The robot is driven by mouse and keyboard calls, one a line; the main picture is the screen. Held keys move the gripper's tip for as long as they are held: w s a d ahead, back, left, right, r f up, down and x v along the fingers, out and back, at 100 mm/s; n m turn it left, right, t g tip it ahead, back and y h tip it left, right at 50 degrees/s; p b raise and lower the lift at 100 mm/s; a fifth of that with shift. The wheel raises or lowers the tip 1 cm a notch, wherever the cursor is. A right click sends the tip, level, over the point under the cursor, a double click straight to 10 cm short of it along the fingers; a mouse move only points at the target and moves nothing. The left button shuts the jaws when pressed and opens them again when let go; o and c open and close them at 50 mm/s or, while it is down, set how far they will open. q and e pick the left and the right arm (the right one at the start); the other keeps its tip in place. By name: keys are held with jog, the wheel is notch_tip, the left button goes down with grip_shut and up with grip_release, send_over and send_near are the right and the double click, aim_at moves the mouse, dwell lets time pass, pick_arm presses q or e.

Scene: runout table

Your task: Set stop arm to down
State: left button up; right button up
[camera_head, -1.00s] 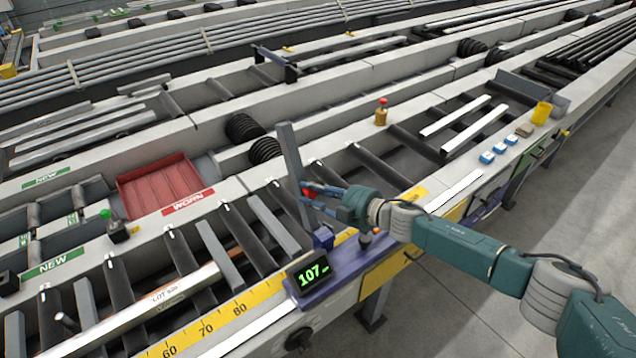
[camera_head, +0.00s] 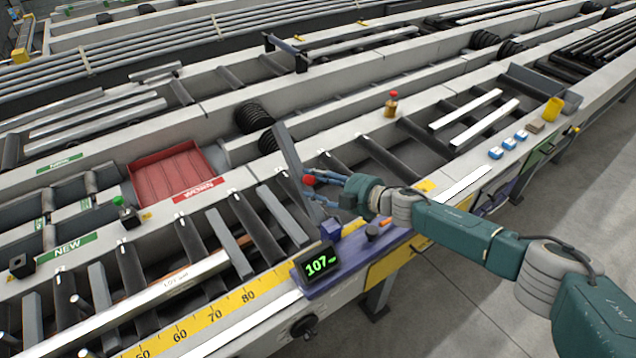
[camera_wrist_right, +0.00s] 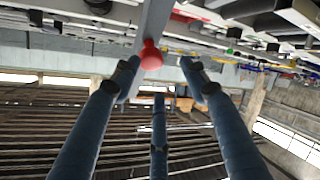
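The stop arm (camera_head: 288,152) is a grey bar standing raised above the runout table, leaning to the upper left. Its foot is by a blue bracket beside the display. A red knob (camera_head: 309,180) sits on its side. My right gripper (camera_head: 318,190) is at the knob, with its fingers spread. In the right wrist view the red knob (camera_wrist_right: 150,55) lies between the tips of the two upper fingers, nearer the left one, with the grey bar (camera_wrist_right: 155,20) behind it. I cannot tell whether a finger touches it. My left gripper is not in view.
A display (camera_head: 317,263) reading 107 stands on a blue plate at the table's front edge, near a yellow scale (camera_head: 215,313). A long bar (camera_head: 165,290) lies on the rollers. A red tray (camera_head: 172,178) is behind. Blue-and-white blocks (camera_head: 508,144) sit on the right rail.

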jog(key=shift+d, duration=0.2)
jog(key=v, duration=1.2)
